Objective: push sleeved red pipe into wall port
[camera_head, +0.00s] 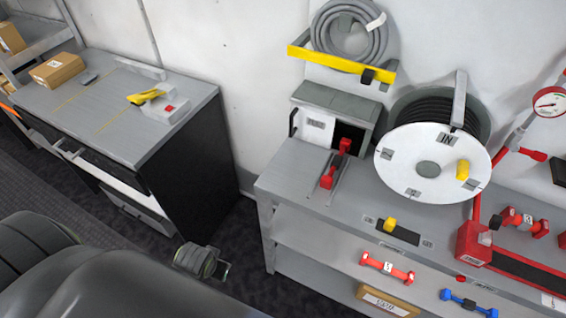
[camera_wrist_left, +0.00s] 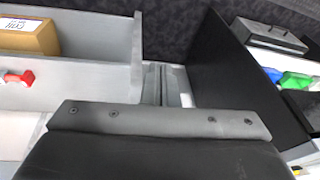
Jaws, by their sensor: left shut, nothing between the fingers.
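A red pipe piece with a dark sleeve-like part (camera_head: 335,167) lies tilted on a narrow two-rail guide on the grey bench. Its upper end is at the dark opening (camera_head: 349,137) in the front of a grey box, which looks like the port. I cannot tell how far it enters. My left arm comes in from the lower left; its end (camera_head: 200,262) hangs left of the bench, well apart from the pipe. In the left wrist view my left gripper (camera_wrist_left: 162,84) is shut and empty, between the shelf unit and a black panel. My right gripper is not in view.
A hose reel (camera_head: 428,168) stands right of the box. A red piece with a white middle (camera_head: 388,267) and a blue one (camera_head: 468,303) lie on the shelf below. A black-sided cabinet (camera_head: 185,160) stands left, with a floor gap before the bench. A yellow bracket (camera_head: 340,62) holds a coiled hose.

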